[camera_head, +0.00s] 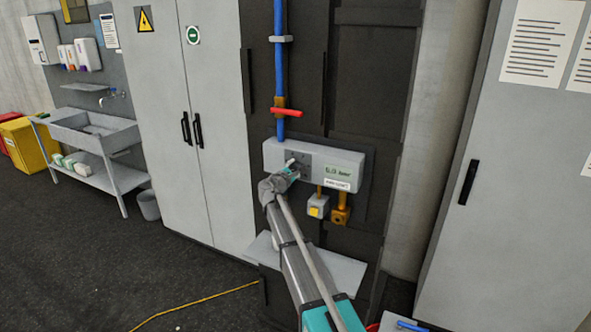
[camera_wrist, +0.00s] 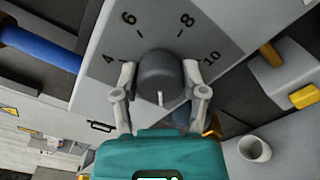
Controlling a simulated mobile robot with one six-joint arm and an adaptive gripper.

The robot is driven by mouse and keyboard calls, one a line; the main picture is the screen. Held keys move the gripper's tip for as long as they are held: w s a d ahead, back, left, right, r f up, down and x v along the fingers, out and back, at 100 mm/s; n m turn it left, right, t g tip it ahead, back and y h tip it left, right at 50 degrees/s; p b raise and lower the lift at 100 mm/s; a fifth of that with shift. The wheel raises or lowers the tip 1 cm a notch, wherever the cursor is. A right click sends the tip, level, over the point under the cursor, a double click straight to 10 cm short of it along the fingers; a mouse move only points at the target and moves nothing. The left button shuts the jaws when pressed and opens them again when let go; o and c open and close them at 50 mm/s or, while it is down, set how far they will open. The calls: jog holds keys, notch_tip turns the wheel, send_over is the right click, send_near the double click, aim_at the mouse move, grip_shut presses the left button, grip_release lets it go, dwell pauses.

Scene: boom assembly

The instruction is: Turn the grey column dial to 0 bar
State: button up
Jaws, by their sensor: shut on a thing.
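The dial (camera_wrist: 160,72) is a dark grey round knob on a light grey panel. A scale with the numbers 4, 6, 8 and 10 shows around its far side in the wrist view. A short white mark on the knob points toward the bottom of that picture. My gripper (camera_wrist: 160,84) is shut on the dial, one finger on each side. In the head view my gripper (camera_head: 294,166) reaches the grey control box (camera_head: 347,164) and largely hides the dial.
A blue pipe (camera_head: 279,70) with a red lever (camera_head: 287,112) runs down above the box. A yellow-buttoned box (camera_head: 317,207) and a brass fitting (camera_head: 341,211) hang below it. A grey shelf (camera_head: 340,268) sticks out lower down. Grey cabinets stand on both sides.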

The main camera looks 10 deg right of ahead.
jog(key=shift+n, duration=0.6)
jog(key=o, duration=1.2)
jog(key=shift+c, duration=0.2)
jog(key=v, duration=1.2)
